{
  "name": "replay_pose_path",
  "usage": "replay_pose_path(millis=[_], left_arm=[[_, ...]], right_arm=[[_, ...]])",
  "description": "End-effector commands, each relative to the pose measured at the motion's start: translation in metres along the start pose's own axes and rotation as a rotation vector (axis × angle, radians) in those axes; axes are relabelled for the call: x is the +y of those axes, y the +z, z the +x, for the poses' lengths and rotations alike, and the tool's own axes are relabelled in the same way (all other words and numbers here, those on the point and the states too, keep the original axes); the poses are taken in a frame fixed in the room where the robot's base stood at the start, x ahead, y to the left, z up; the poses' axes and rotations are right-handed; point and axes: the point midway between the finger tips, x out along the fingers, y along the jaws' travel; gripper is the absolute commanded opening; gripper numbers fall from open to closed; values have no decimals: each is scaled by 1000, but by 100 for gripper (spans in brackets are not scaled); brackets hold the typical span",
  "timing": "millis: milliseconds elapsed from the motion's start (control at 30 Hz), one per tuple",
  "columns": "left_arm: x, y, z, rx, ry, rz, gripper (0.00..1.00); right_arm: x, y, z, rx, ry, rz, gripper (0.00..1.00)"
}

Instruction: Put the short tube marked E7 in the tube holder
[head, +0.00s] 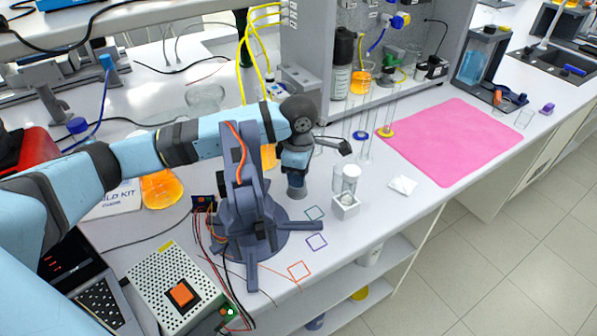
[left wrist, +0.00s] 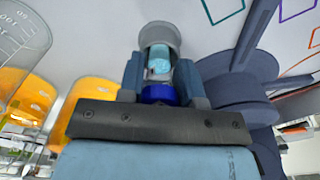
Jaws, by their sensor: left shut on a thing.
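My left gripper (head: 297,186) points down over the bench, just left of the tube holder. In the left wrist view its fingers (left wrist: 160,85) are shut on a short clear tube (left wrist: 159,48) with pale blue contents and a blue band between the fingers. No E7 mark is readable on it. The tube holder (head: 345,209) is a small white block to the right of the gripper. Clear tubes (head: 350,173) stand at the holder; their marks are too small to read. My right gripper is not in view.
A blue-grey stand (head: 250,240) with spread legs and loose wires is close to the left gripper. A white packet (head: 404,185) and pink mat (head: 445,140) lie to the right. Tall clear cylinders (head: 387,113) stand behind the holder. Coloured square outlines (head: 317,242) mark the front bench.

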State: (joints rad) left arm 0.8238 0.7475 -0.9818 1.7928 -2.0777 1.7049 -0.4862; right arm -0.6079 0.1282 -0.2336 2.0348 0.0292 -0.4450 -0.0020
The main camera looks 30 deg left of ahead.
Motion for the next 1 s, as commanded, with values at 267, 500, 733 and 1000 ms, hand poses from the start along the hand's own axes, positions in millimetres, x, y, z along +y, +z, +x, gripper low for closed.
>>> replay_pose_path(millis=[267, 500, 733, 1000], left_arm=[[0, 0, 0, 0, 0, 0, 10], [0, 0, 2, 0, 0, 0, 10], [0, 0, 4, 0, 0, 0, 10], [0, 0, 4, 0, 0, 0, 62]], right_arm=[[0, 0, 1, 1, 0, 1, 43], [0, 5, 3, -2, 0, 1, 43], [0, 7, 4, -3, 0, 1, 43], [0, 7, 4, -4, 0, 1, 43]])
